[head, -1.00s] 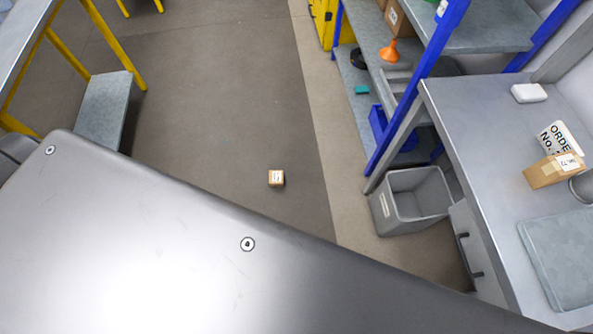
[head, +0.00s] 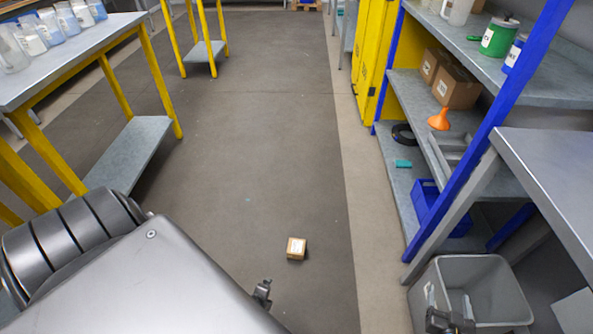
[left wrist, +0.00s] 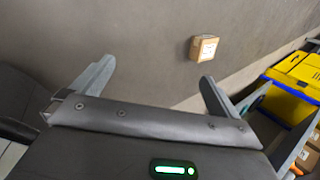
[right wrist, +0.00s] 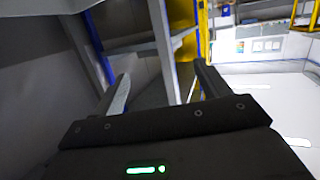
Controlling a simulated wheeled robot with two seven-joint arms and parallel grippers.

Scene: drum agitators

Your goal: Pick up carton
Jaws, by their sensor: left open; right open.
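A small brown carton (head: 296,248) with a white label sits on the grey floor, in the lower middle of the head view. The left wrist view also shows this carton (left wrist: 204,48), beyond the fingertips and toward the right finger. My left gripper (left wrist: 155,80) is open and empty, with its fingers wide apart and clear of the carton. Part of it shows at the edge of my body in the head view (head: 262,292). My right gripper (head: 450,320) is in front of the grey bin; its open, empty fingers show in the right wrist view (right wrist: 160,85).
A grey bin (head: 470,285) stands right of the carton, beside a metal table (head: 560,170). A blue-framed shelf (head: 480,130) holds larger cartons (head: 458,86) and an orange funnel (head: 438,119). A yellow-legged bench (head: 85,50) stands at left. The floor around the carton is clear.

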